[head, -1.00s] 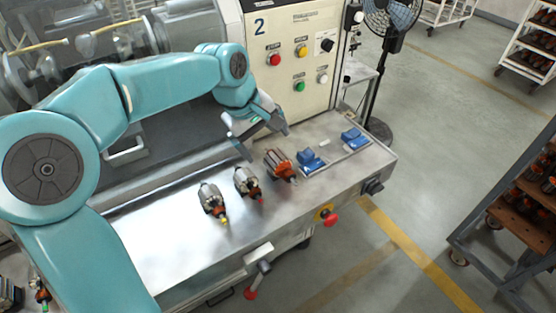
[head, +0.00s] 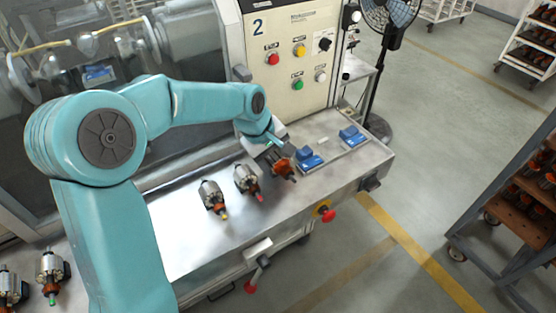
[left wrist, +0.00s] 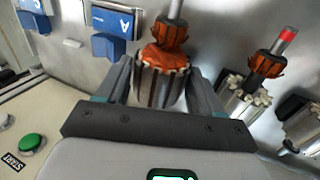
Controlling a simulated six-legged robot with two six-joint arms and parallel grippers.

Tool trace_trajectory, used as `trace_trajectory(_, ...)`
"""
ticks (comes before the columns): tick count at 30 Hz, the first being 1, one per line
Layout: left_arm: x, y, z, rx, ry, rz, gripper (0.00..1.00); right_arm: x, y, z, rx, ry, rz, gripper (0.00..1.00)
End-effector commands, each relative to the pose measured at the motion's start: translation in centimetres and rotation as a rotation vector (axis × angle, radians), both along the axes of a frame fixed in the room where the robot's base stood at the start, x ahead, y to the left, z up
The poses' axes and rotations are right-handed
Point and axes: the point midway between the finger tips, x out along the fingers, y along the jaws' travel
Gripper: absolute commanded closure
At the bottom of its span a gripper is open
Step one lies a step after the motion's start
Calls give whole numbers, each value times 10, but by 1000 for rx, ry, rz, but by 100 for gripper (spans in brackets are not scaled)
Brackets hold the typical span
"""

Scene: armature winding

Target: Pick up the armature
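Three armatures lie on the metal bench top (head: 190,250). The rightmost armature (head: 284,168) has an orange-brown winding end and a silver core. My left gripper (head: 281,148) is down at it. In the left wrist view, this armature (left wrist: 161,82) lies between the two dark fingers of my left gripper (left wrist: 160,80), one on each side. The fingers are apart, and I cannot tell whether they touch the core. The middle armature (head: 247,181) and the left armature (head: 213,198) lie clear of the gripper. My right gripper is not in view.
Two blue holders (head: 309,158) (head: 350,136) sit on the bench to the right. The control panel (head: 297,50) with buttons stands behind. Other armatures (head: 50,270) lie at the lower left. A red knob (head: 327,215) projects from the bench front. A rack (head: 510,200) stands at right.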

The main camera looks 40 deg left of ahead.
Motion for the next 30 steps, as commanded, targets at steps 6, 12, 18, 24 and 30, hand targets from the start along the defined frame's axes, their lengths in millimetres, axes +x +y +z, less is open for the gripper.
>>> trace_trajectory(6, 1, 0, 2, 0, -4, 1, 92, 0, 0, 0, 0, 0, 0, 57)
trace_trajectory(12, 0, 0, 2, 0, -4, 1, 92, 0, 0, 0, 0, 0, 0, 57)
trace_trajectory(18, 1, 0, 13, 1, -7, 0, 92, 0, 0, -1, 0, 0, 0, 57)
trace_trajectory(24, 2, 0, 51, 1, -11, 1, 92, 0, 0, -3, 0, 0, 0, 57)
trace_trajectory(30, 2, 0, 111, 1, -12, 0, 92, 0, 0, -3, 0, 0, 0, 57)
